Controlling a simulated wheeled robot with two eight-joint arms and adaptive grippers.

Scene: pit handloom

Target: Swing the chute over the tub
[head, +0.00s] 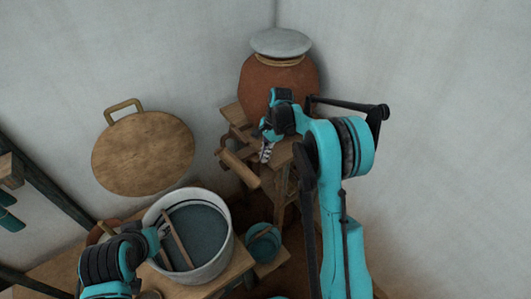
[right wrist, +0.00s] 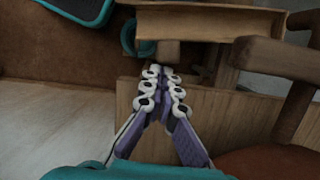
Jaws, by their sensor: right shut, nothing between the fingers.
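The tub (head: 224,250) is a round pale vessel with dark blue-grey liquid, at lower centre-left in the head view. What looks like the wooden chute (head: 240,168) lies up and right of it, beside a wooden stand, its end apart from the tub. In the right wrist view it seems to be the broad wooden piece (right wrist: 205,24) across the top. My right gripper (head: 266,152) is just right of the chute. In the right wrist view its fingertips (right wrist: 163,72) are together and empty, below a small wooden block. My left gripper (head: 160,232) is at the tub's left rim; its fingers are unclear.
A clay jar (head: 270,85) with a grey lid stands behind the stand. A teal bucket (head: 263,243) sits right of the tub. Wooden sticks (head: 178,245) cross the tub. A round wooden lid (head: 143,155) leans on the wall. The right floor side looks clear.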

